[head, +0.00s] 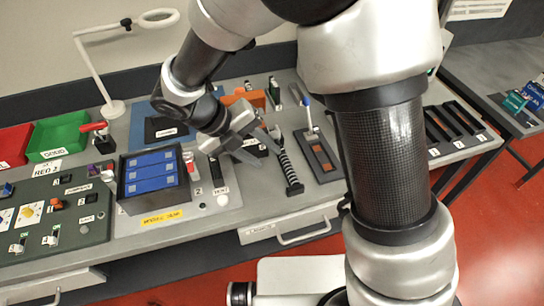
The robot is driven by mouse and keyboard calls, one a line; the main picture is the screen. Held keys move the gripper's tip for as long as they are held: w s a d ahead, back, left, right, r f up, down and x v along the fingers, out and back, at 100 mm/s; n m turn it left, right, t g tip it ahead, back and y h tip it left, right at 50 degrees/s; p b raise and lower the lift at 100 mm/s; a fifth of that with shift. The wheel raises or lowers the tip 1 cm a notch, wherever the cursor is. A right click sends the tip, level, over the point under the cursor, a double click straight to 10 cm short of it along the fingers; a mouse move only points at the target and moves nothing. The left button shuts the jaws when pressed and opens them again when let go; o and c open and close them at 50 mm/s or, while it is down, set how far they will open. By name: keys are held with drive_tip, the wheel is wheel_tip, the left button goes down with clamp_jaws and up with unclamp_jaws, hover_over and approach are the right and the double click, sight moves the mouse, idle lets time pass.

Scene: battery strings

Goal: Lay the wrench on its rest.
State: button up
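A tool with a dark, ridged handle (286,165), which looks like the wrench, slants across the grey bench at the centre. Its near end meets a small black block (295,189). Its far end runs close to my gripper (257,144), and I cannot tell whether they touch. My gripper points down and right, low over the bench, just left of the handle. Its fingertips are small and partly lost against dark parts behind, so I cannot tell whether they are open or closed on something. No separate rest can be made out clearly.
A black holder with blue battery modules (152,170) stands left of my gripper. A tray with an orange-brown inset (319,155) lies to the right. Green (58,137) and red (14,143) bins and a lamp (112,106) are at the back left. My arm hides part of the right bench.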

drive_tip(key=s+d+r+n+t+y, duration=0.1)
drive_tip(key=s+d+r+n+y, duration=0.2)
drive_tip(key=n, duration=1.3)
drive_tip(key=s+d+r+n+t+y, duration=0.2)
drive_tip(key=s+d+r+n+y, duration=0.1)
drive_tip(key=s+d+r+n, duration=0.6)
drive_tip(key=d+r+n, duration=0.3)
drive_tip(key=r+n, duration=0.2)
drive_tip(key=n, duration=0.2)
drive_tip(key=shift+d+r+n+t+y, duration=0.15)
drive_tip(key=shift+r+n+t+y, duration=0.15)
drive_tip(key=shift+r+n, duration=0.1)
drive_tip(key=shift+o, duration=0.5)
